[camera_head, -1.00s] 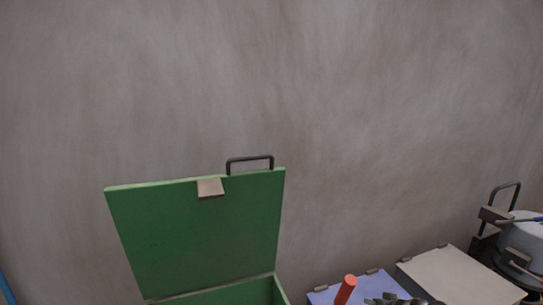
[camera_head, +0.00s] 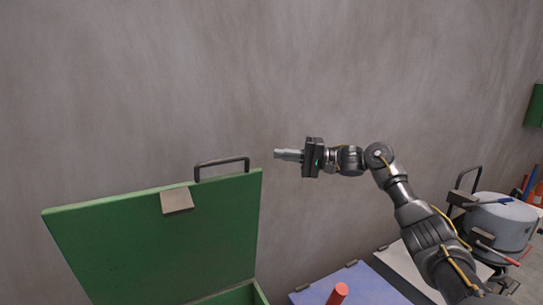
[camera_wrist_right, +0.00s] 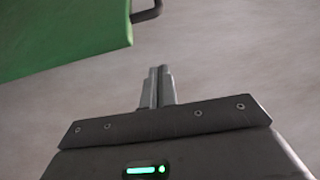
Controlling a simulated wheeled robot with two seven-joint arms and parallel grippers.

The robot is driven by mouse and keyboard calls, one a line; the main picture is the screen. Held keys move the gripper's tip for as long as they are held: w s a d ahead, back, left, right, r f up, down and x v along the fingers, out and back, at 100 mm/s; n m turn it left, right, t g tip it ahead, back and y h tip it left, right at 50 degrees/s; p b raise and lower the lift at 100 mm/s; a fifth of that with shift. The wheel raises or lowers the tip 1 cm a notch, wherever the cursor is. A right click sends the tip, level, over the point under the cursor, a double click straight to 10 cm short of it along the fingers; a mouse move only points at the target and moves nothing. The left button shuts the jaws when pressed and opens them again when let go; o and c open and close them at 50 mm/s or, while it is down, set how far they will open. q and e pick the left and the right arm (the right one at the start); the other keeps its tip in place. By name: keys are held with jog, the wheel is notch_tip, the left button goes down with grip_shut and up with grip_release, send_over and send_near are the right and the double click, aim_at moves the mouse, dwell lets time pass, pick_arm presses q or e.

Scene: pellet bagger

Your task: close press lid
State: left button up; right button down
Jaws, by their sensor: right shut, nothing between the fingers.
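The press lid (camera_head: 165,240) is a green panel standing open, tilted up from a green box (camera_head: 240,296) at the bottom of the head view. It has a black handle (camera_head: 222,169) on its top edge and a tan latch plate (camera_head: 177,201). My right gripper (camera_head: 277,154) is shut and empty, pointing left, a little above and to the right of the handle, apart from it. In the right wrist view, the shut fingers (camera_wrist_right: 158,85) show below the lid's green corner (camera_wrist_right: 65,32) and part of the handle (camera_wrist_right: 147,12). My left gripper is not in view.
A blue panel (camera_head: 358,284) with a red upright handle (camera_head: 338,294) lies right of the box. A pale panel (camera_head: 399,262) is beside it, partly behind my right arm. A grey round vessel (camera_head: 500,222) stands at right. The wall (camera_head: 300,70) is behind.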

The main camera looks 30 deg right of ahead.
aim_at(256, 169)
jog(key=shift+w+a+r+p, duration=0.1)
jog(key=shift+w+a+p, duration=0.1)
jog(key=shift+a+p, duration=1.6)
jog(key=shift+w+a+p, duration=0.2)
jog(key=shift+a+p, duration=1.1)
jog(key=shift+a, duration=1.1)
jog(key=shift+s, duration=0.1)
